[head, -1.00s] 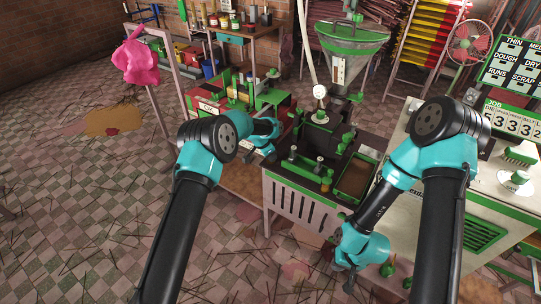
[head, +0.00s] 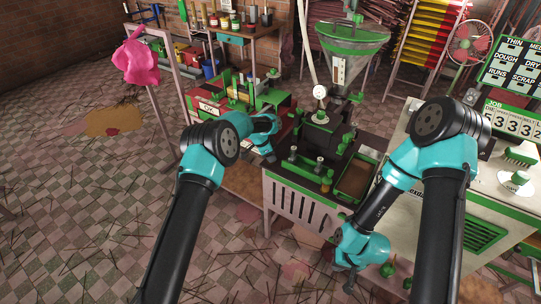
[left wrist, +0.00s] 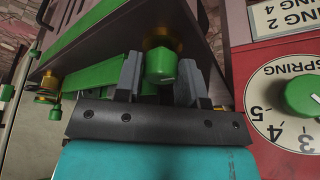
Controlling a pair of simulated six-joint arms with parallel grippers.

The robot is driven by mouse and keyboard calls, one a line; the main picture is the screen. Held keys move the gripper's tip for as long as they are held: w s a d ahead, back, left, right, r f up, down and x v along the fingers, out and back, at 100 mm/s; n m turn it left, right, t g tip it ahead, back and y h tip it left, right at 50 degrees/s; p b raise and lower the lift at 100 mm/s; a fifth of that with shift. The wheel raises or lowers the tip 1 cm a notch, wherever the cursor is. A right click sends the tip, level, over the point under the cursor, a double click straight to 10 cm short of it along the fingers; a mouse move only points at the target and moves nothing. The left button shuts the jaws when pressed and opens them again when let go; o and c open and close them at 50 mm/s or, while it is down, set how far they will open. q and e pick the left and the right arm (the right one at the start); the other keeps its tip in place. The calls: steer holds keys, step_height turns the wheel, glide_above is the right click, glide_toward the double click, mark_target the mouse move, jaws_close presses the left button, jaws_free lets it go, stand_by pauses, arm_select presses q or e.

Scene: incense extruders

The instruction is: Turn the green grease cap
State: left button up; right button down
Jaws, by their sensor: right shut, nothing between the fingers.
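In the left wrist view, a green faceted cap (left wrist: 160,66) on a brass fitting hangs under the edge of a grey machine housing. My left gripper (left wrist: 162,82) has one finger on each side of this cap, with its fingers apart. A narrow gap seems to show on the left side; I cannot tell whether the right finger touches. In the head view my left gripper (head: 271,156) is by the left side of the extruder bench, and the cap cannot be made out there. My right gripper (head: 349,286) is shut and empty, low in front of the white cabinet.
A red panel with a green spring dial (left wrist: 302,95) stands close right of my left gripper. Another green cap (left wrist: 55,115) is at the left. The extruder hopper (head: 345,45) rises behind the bench.

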arm_select(q)
steer(key=o, duration=0.3)
steer(key=shift+o, duration=0.2)
steer(key=shift+r, duration=0.1)
steer(key=shift+a+r, duration=0.25)
steer(key=shift+r, duration=0.25)
steer(key=shift+s+a+r, duration=0.2)
steer(key=shift+a+r, duration=0.45)
steer(key=shift+r, duration=0.2)
steer(key=s+a, duration=0.2)
steer(key=a, duration=0.9)
steer(key=shift+s, duration=0.35)
steer(key=shift+f, duration=0.1)
